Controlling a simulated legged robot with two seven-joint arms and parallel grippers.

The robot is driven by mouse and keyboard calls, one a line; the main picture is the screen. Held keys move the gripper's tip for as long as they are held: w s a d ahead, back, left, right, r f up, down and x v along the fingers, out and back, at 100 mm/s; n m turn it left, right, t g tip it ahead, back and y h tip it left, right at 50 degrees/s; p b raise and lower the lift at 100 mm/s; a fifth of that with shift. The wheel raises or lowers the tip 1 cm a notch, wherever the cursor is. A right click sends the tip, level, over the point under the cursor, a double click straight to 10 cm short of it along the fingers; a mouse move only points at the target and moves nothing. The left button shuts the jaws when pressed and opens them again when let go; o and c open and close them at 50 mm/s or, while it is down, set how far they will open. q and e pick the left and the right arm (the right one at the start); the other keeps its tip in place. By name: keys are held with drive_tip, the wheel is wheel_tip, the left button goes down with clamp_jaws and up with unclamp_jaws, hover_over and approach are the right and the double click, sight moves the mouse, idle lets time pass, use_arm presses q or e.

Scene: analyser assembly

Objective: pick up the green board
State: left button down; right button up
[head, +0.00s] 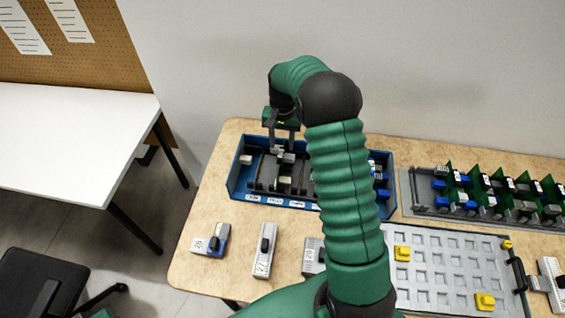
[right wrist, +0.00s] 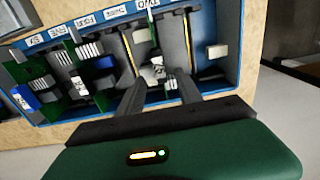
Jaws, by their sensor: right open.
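A blue tray (head: 238,178) with slots and numbered labels stands at the back of the wooden table. My right gripper (head: 281,146) points down over the tray's left half, fingers apart. In the right wrist view the open fingers (right wrist: 161,80) lie either side of a narrow, nearly edge-on green board with white parts (right wrist: 157,70); whether they touch it I cannot tell. More green boards (right wrist: 50,78) with white and blue connectors stand in other slots of the tray. My right arm hides the tray's middle in the head view. My left gripper is not in view.
A rack of upright green boards (head: 485,190) stands at the right. A grey grid plate (head: 450,265) with yellow blocks lies in front of it. Several grey modules (head: 265,250) stand along the front. A white table (head: 70,130) is at the left.

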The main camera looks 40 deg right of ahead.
sight(281, 151)
wheel_tip(281, 151, down, 3)
drive_tip(key=shift+s+a, duration=0.1)
drive_tip(key=shift+f, duration=0.3)
clamp_jaws()
